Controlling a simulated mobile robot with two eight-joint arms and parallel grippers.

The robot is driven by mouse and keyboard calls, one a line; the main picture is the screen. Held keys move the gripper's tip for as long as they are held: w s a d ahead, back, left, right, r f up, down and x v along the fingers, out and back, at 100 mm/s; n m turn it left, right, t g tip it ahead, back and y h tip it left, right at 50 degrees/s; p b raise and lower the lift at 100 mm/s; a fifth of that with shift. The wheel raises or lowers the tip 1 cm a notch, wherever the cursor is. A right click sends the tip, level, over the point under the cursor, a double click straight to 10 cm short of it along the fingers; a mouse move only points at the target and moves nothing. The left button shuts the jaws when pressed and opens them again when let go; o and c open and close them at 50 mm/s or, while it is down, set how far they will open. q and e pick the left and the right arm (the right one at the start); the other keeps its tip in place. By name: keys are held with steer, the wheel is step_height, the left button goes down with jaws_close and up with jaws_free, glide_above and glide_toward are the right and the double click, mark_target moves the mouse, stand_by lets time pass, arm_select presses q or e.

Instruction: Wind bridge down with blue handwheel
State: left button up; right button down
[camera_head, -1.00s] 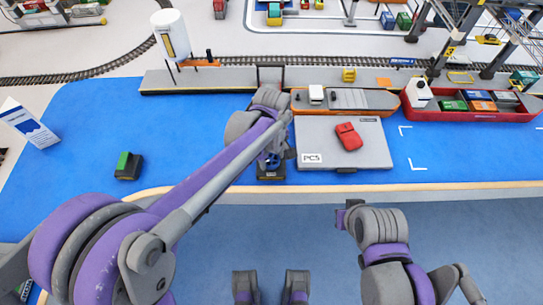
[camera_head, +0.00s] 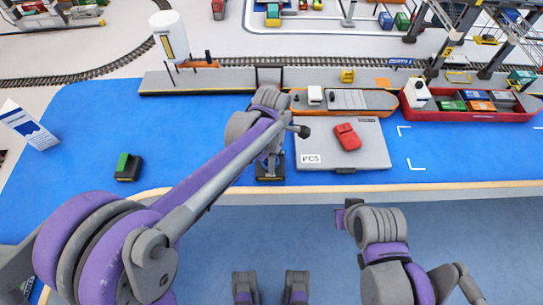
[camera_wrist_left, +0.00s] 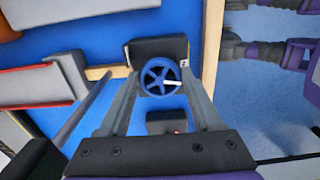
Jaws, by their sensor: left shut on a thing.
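The blue handwheel (camera_wrist_left: 161,77) sits on a dark box (camera_wrist_left: 157,49) in the left wrist view. The fingers of my left gripper (camera_wrist_left: 160,82) are on either side of the wheel and shut on it. In the head view my left gripper (camera_head: 270,158) is over the dark base (camera_head: 270,172) at the table's front edge, and the arm hides the wheel. My right gripper (camera_head: 341,218) hangs in front of the table, away from the wheel; its fingers are too unclear to read. I cannot tell for sure which part is the bridge.
A grey case (camera_head: 312,150) with a red object (camera_head: 347,137) lies right of the wheel. An orange-hulled ship (camera_head: 362,101) and a red ship (camera_head: 470,114) lie behind. A black-green block (camera_head: 128,167) is on the left. The blue surface between is clear.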

arm_select(q)
steer(key=shift+w+n, duration=0.1)
steer(key=shift+n, duration=1.1)
steer(key=o, duration=1.4)
steer(key=shift+c, duration=0.2)
step_height(320, 180, up, 11)
steer(key=p, duration=0.1)
